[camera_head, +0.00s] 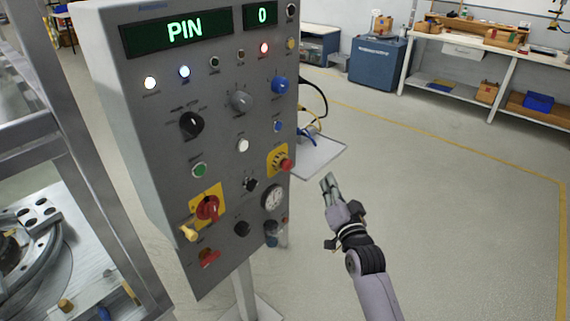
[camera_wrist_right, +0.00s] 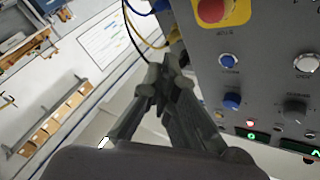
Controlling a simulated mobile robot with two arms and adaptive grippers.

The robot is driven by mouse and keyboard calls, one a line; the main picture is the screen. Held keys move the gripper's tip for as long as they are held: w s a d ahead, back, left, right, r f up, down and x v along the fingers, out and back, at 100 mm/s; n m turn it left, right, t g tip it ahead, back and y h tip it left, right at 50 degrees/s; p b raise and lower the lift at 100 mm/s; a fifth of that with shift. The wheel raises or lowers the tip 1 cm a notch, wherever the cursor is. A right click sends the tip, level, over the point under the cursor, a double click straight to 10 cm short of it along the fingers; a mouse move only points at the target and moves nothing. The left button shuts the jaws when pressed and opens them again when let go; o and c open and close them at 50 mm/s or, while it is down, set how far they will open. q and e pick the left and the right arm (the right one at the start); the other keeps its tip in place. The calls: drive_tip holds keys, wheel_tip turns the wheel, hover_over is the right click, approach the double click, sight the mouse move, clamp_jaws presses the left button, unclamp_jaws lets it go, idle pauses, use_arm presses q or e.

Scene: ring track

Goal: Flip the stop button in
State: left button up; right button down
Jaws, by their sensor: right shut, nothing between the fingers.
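The stop button (camera_head: 287,165) is a red mushroom knob on a yellow plate at the right edge of a grey control panel (camera_head: 215,170). It also shows in the right wrist view as a red cap (camera_wrist_right: 211,10), cut by the top edge. My right gripper (camera_head: 326,180) is shut and empty. In the head view it appears to the right of the button and a little lower, apart from it. In the right wrist view the closed fingers (camera_wrist_right: 163,68) point up the picture, left of the panel's buttons. My left gripper is not in view.
The panel carries several other knobs and lamps, including a red rotary switch (camera_head: 207,207) on a yellow plate. A grey shelf (camera_head: 318,155) with cables sits behind the panel's right side. A metal frame stands at the left. The floor at the right is clear.

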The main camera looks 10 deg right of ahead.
sight(288, 165)
drive_tip(key=shift+s+r, duration=0.1)
drive_tip(key=w+a+b, duration=0.3)
drive_tip(key=w+a, duration=0.2)
drive_tip(key=w, duration=0.2)
drive_tip(key=shift+a, duration=0.2)
idle(0.4)
drive_tip(key=shift+w, duration=0.1)
idle(1.2)
drive_tip(key=shift+w+a, duration=0.25)
